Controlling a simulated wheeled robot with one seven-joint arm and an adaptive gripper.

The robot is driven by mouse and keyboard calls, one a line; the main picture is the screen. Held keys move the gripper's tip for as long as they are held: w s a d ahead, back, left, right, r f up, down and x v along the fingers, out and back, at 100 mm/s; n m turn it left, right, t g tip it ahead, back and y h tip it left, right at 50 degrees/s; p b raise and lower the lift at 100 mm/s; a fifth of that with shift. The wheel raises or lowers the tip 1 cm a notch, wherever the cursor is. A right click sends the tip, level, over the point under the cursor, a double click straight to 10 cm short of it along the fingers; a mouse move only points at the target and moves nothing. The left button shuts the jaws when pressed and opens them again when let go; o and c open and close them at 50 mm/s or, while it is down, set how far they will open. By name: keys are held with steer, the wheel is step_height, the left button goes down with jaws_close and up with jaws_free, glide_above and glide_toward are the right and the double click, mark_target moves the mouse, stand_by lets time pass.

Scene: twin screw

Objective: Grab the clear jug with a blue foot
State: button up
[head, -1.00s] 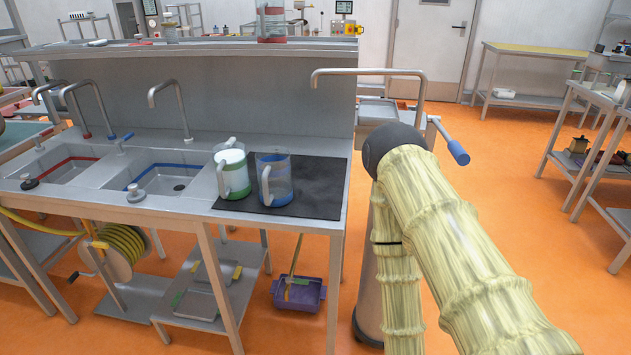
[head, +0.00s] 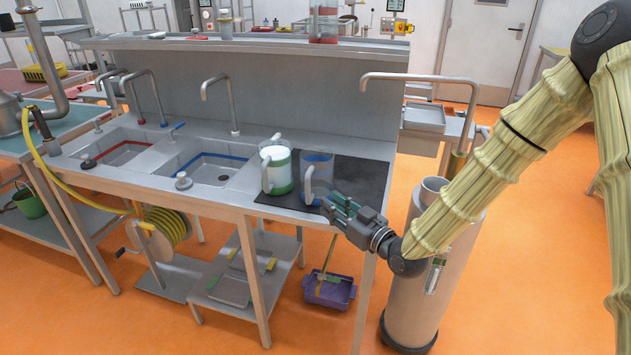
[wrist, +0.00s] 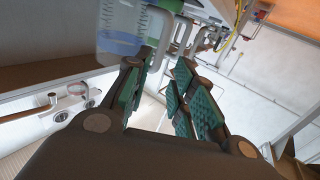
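The clear jug with a blue foot (head: 322,165) stands upright on the dark mat at the right end of the sink counter. Its handle faces the front left. It also shows at the top of the wrist view (wrist: 118,20), partly cut off, with its blue band low on it. My gripper (head: 335,205) is just in front of the jug, low, near the handle side. In the wrist view my gripper (wrist: 158,95) has its green-padded fingers apart, with nothing between them. I cannot tell whether a finger touches the jug.
A jug with a green foot and white contents (head: 278,170) stands close to the left. The dark mat (head: 368,185) has free room at the right. A tap (head: 420,78) arches behind at the right. Two sinks, one blue-edged (head: 205,170), lie left.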

mark_target(309, 189)
steer(key=p+x, duration=0.3)
steer(key=x, duration=0.6)
steer(key=shift+r, duration=0.1)
steer(key=shift+p+x, duration=0.3)
steer(key=shift+x, duration=0.45)
jaws_close()
